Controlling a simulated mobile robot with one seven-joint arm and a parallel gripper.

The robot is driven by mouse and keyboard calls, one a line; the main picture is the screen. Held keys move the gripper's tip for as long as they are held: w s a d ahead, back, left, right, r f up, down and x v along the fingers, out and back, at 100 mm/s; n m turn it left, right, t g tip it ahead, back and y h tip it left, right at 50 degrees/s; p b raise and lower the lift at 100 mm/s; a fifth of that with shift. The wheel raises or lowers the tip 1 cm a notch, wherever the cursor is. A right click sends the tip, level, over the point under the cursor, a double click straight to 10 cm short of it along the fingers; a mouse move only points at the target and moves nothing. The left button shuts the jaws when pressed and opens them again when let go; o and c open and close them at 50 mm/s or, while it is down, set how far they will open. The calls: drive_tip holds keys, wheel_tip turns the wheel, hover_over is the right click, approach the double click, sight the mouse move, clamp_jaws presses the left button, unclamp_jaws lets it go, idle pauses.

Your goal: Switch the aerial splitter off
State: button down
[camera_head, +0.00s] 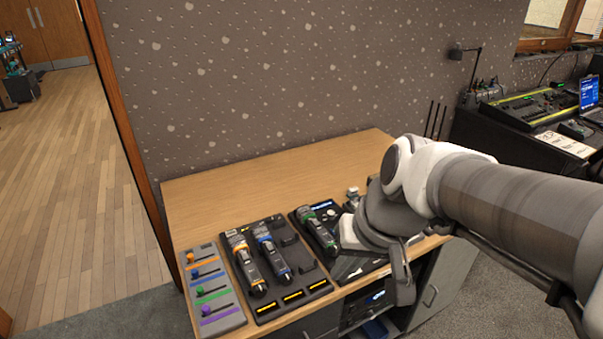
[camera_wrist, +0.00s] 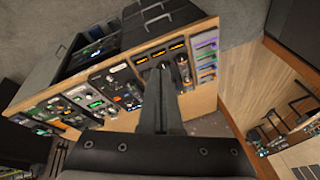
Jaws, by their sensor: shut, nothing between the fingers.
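I cannot pick out the aerial splitter for certain, and its switch is too small to read. Several thin black aerials (camera_head: 436,120) stand at the back right of the wooden table (camera_head: 215,190). My arm hides the table top around their feet in the head view. In the wrist view a row of small dark units (camera_wrist: 62,107) with white labels and coloured lights fills the left part of the table. My gripper (camera_wrist: 167,64) is shut and empty. In the wrist view its fingertips overlap the lit charging dock (camera_wrist: 143,57); the gap between them cannot be judged.
A grey fader panel (camera_head: 213,292) lies at the table's left end. Beside it is the dock with handheld microphones (camera_head: 270,252), then a green-banded microphone (camera_head: 315,230) on another black unit. A lighting console (camera_head: 535,108) and laptop (camera_head: 590,92) stand farther right. The table's back left is clear.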

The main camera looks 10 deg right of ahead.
drive_tip(key=w+d+f+m+t+y+b, duration=0.1)
drive_tip(key=w+d+f+m+y+b, duration=0.2)
drive_tip(key=f, duration=0.6)
drive_tip(key=w+d+f+m+b, duration=0.35)
drive_tip(key=w+f+m, duration=0.25)
drive_tip(key=f, duration=0.4)
drive_tip(key=w+d+f+m+t+y+b, duration=0.1)
drive_tip(key=w+d+f+m+y+b, duration=0.2)
drive_tip(key=f, duration=0.6)
drive_tip(key=s+d+f+m+t+h+b, duration=0.1)
drive_tip(key=d+f+m+t+h, duration=0.1)
drive_tip(key=d+f+m, duration=0.3)
drive_tip(key=s+d+f+m+t+h, duration=0.1)
drive_tip(key=d+f+m, duration=0.4)
drive_tip(key=f+m, duration=0.8)
wheel_tip(320, 180, down, 11)
drive_tip(key=shift+s+d+r+m+t+h+b, duration=0.2)
drive_tip(key=shift+m+t+h+b, duration=0.2)
drive_tip(key=shift+t+h, duration=0.5)
drive_tip(key=shift+w+f, duration=0.1)
